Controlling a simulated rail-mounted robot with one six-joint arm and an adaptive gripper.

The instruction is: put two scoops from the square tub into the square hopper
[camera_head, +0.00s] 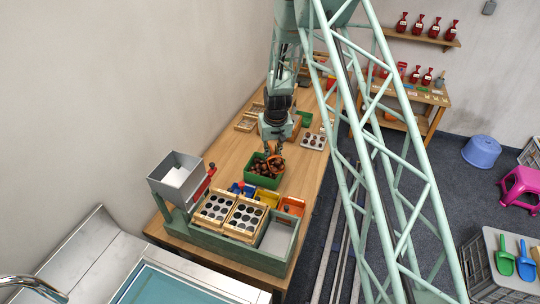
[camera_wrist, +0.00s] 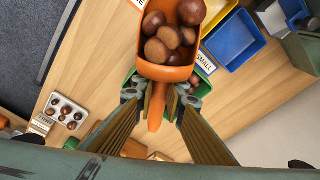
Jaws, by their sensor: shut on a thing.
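My gripper (camera_head: 272,148) is shut on the handle of an orange scoop (camera_head: 278,162). In the wrist view my gripper (camera_wrist: 158,92) has its fingers on either side of the handle, and the scoop (camera_wrist: 166,72) holds several brown chestnuts (camera_wrist: 170,38). The green square tub (camera_head: 262,184) stands on the bench under the scoop with chestnuts in it. In the wrist view the tub (camera_wrist: 207,87) is mostly hidden behind the scoop and fingers. The grey square hopper (camera_head: 166,185) stands on a frame at the near left end of the bench, apart from the scoop.
Wooden trays of dark round cups (camera_head: 229,217) sit between hopper and near edge. Blue (camera_head: 236,188), yellow (camera_head: 267,197) and orange (camera_head: 292,206) bins stand just in front of the tub. A white chestnut tray (camera_head: 313,142) lies behind right. The bench left of the tub is clear.

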